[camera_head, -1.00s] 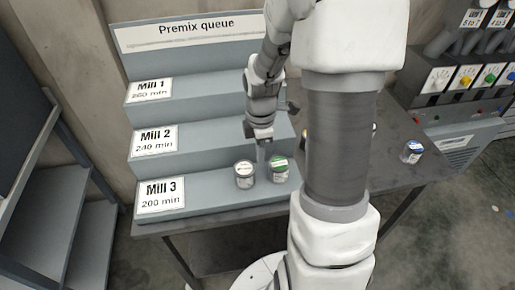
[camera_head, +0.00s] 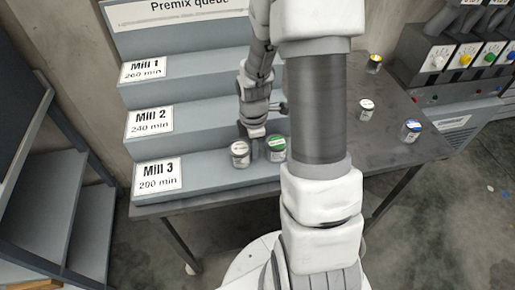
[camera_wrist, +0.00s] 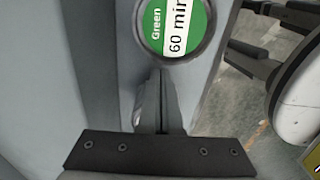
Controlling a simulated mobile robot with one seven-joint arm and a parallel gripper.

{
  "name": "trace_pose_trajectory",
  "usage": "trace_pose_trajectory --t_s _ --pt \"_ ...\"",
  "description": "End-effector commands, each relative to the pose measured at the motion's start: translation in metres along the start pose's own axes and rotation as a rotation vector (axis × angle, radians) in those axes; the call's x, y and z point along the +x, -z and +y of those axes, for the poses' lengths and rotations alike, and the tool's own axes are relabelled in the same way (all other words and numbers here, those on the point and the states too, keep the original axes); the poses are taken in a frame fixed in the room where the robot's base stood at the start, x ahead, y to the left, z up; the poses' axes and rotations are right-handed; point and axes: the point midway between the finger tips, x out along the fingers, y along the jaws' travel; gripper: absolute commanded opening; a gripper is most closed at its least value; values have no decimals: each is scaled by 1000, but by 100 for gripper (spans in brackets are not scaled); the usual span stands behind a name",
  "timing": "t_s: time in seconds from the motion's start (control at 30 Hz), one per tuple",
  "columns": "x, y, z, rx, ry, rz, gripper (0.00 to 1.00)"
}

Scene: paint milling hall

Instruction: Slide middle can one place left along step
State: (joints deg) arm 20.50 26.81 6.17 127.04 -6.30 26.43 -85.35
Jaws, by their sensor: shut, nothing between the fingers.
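A white-lidded can (camera_head: 240,153) and a green-lidded can (camera_head: 275,148) stand upright on the lowest step (camera_head: 206,170), the one marked Mill 3. The green can is on the right. My gripper (camera_head: 256,157) is shut and empty, pointing down between the two cans. In the wrist view the green can's lid (camera_wrist: 174,27) reads "Green 60 min", beside the tips of my shut fingers (camera_wrist: 160,85). I cannot tell whether they touch. My arm hides the step right of the green can, so another can there could be hidden.
The Mill 2 step (camera_head: 195,116) rises behind the two cans. The lowest step is clear left of the white can.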

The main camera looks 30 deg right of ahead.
Motion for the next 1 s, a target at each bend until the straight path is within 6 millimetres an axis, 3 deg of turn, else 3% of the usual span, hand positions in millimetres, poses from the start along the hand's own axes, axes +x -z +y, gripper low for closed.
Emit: trace_pose_trajectory --t_s 0.2,0.4,1.0 --pt "1 55 0 -10 -1 1 0" --pt "1 92 0 -6 -1 0 0" --pt "-3 100 0 -2 0 0 0"
